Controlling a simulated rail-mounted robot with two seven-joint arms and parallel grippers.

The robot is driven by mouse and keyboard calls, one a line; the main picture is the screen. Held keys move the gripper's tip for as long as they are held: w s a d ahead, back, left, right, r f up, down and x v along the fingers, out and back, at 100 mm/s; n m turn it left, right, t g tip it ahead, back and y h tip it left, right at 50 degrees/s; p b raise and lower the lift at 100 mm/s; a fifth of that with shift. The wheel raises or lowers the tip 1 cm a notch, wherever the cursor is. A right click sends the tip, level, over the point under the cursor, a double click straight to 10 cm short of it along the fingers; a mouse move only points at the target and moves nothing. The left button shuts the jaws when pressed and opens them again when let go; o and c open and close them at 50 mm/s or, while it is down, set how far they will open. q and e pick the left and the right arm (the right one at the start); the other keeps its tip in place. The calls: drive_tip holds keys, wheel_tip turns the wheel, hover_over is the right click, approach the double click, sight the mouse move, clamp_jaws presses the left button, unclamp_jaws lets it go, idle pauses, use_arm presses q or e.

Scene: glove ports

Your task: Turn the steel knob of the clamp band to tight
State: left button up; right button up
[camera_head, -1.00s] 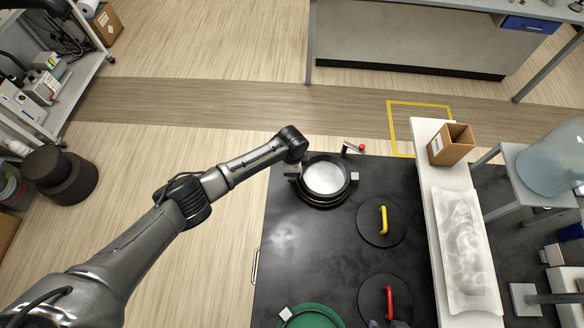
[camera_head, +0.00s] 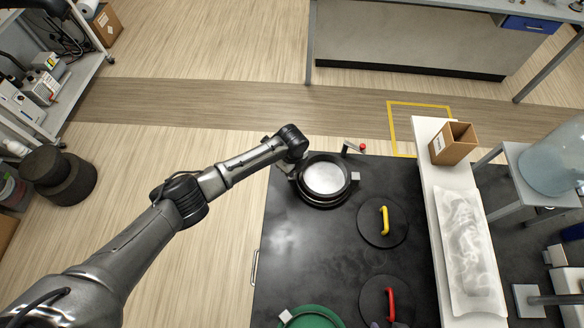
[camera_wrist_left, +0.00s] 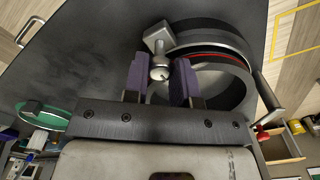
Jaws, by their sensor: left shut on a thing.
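The clamp band (camera_wrist_left: 201,46) rings the far port on the black panel, a dark round collar with a pale disc inside, also seen in the head view (camera_head: 324,202). Its steel knob (camera_wrist_left: 160,70) shows in the left wrist view below a square metal block (camera_wrist_left: 158,36). My left gripper (camera_wrist_left: 161,76) has its purple finger pads on both sides of the knob and is shut on it. In the head view the left wrist covers the knob.
Nearer on the panel (camera_head: 290,250) are a cover with a yellow handle (camera_head: 384,220), one with a red handle (camera_head: 390,300), and a green port (camera_head: 312,317). A white ledge (camera_head: 428,180) with an open carton (camera_head: 452,146) runs along the right.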

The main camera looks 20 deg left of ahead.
use_arm(q)
drive_tip(key=shift+m, duration=0.4)
drive_tip(key=o, duration=0.9)
wheel_tip(320, 180, up, 14)
drive_tip(key=shift+f+b, duration=0.1)
drive_tip(key=shift+b, duration=0.3)
idle(0.5)
